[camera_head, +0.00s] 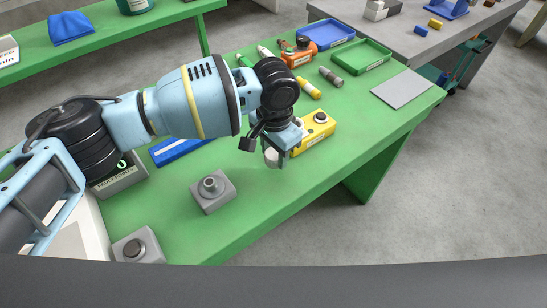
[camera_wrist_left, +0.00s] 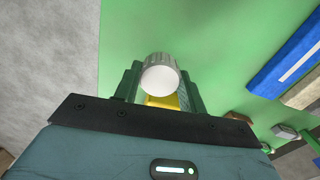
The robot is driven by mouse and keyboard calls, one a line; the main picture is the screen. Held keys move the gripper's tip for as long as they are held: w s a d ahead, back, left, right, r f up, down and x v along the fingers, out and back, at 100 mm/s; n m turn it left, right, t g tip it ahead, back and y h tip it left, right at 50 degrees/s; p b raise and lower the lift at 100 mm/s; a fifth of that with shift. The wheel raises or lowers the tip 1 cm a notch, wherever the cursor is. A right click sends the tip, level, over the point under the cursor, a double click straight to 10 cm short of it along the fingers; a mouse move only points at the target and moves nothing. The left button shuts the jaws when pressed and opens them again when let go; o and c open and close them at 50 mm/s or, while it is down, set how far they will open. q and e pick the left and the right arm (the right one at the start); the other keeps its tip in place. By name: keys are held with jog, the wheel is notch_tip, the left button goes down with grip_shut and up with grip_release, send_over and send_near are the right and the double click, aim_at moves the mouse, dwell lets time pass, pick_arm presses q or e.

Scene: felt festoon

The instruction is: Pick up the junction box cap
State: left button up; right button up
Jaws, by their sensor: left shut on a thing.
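A pale round cap with a ribbed side (camera_wrist_left: 160,74) is between the fingers of my left gripper (camera_wrist_left: 160,88) in the wrist view. In the head view the left gripper (camera_head: 279,158) is shut on this cap, pointing down at the green table near its front edge. The cap shows there as a small whitish cylinder (camera_head: 271,157), partly hidden by a finger. I cannot tell if it is clear of the tabletop. My right gripper is not in view.
A yellow box with a black button (camera_head: 319,125) stands just right of the gripper on the green table (camera_head: 245,205). A grey box with a round fitting (camera_head: 212,190) stands left of it. Blue (camera_head: 326,34) and green (camera_head: 361,57) trays lie at the back. The table's front middle is clear.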

pick_arm(q)
jog(key=s+d+r, duration=0.1)
jog(key=s+d, duration=0.9)
jog(key=s, duration=0.2)
